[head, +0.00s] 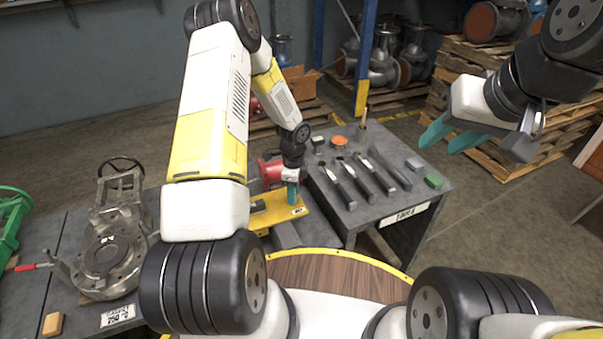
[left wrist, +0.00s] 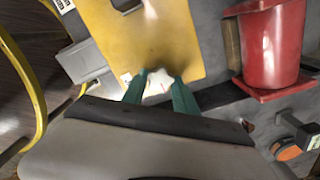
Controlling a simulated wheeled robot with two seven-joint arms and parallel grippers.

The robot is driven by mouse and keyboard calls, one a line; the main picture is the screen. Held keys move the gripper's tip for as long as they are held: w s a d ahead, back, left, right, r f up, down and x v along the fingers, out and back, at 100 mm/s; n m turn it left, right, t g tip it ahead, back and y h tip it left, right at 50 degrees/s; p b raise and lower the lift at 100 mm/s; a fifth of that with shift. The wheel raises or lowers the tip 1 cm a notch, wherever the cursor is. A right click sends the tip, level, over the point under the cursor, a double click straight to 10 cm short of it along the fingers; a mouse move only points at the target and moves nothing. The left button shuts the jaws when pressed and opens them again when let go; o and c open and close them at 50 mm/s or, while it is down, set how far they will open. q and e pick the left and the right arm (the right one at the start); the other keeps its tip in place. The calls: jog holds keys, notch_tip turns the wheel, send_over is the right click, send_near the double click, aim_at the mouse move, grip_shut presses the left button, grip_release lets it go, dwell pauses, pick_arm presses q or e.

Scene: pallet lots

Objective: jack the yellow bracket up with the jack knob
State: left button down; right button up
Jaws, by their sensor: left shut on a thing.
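The yellow bracket (head: 283,213) lies flat at the left side of the tool table in the head view, and its plate (left wrist: 180,40) fills the upper middle of the left wrist view. My left gripper (head: 292,200) reaches down over the bracket. In the left wrist view its teal fingers (left wrist: 160,88) are shut on a small pale knob (left wrist: 159,82), which looks like the jack knob. Anything under the bracket is hidden. My right gripper (head: 455,132) is raised at the upper right in the head view, away from the bracket, with its teal fingers apart and empty.
A red cylinder (left wrist: 270,45) stands close beside the bracket. The tool table (head: 350,215) holds several dark-handled tools, a green block (head: 434,181) and an orange round thing (head: 340,141). A metal flange fixture (head: 105,255) stands on the left bench.

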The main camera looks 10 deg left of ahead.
pick_arm(q)
jog(key=m, duration=0.5)
jog(key=shift+s+f+m, duration=0.1)
jog(key=shift+m, duration=2.4)
jog(key=c, duration=1)
grip_release()
jog(key=shift+o, duration=0.2)
notch_tip(320, 180, up, 8)
jog(key=shift+f, duration=0.1)
